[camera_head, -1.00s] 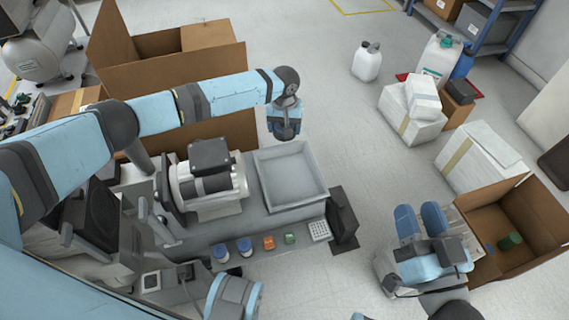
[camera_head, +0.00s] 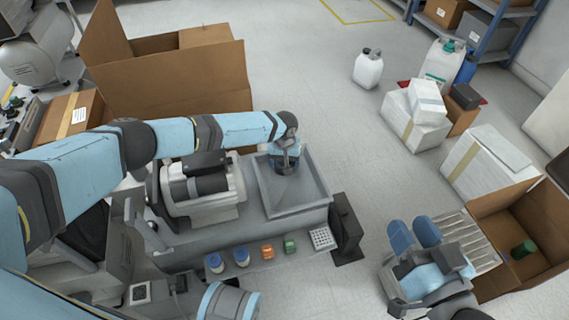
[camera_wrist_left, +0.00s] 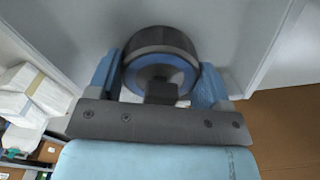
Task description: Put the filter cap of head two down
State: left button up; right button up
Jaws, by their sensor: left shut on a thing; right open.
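My left gripper (camera_head: 286,163) is over the grey square tray (camera_head: 305,192) beside the compressor head (camera_head: 203,190) in the head view. In the left wrist view its blue fingers (camera_wrist_left: 160,85) are shut on the round, dark grey filter cap (camera_wrist_left: 160,42), which has a blue ring. The cap is inside or just above the tray; I cannot tell whether it touches the floor of the tray. My right gripper (camera_head: 412,233) is open and empty at the lower right, near an open cardboard box.
Two blue-lidded jars (camera_head: 228,260), an orange block (camera_head: 267,251), a green block (camera_head: 290,245) and a perforated white block (camera_head: 321,239) line the bench's front edge. A dark upright panel (camera_head: 346,225) stands right of the tray. An open cardboard box (camera_head: 490,230) holds a green item.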

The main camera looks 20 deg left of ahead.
pick_arm(q)
jog(key=o, duration=0.9)
jog(key=shift+r, duration=0.15)
notch_tip(320, 180, up, 12)
jog(key=p, duration=0.6)
pick_arm(e)
notch_tip(320, 180, up, 9)
jog(key=t, duration=0.3)
jog(key=shift+s+d+f+m+t, duration=0.15)
jog(key=shift+s+d+m+t, duration=0.15)
jog(key=shift+d+m, duration=0.1)
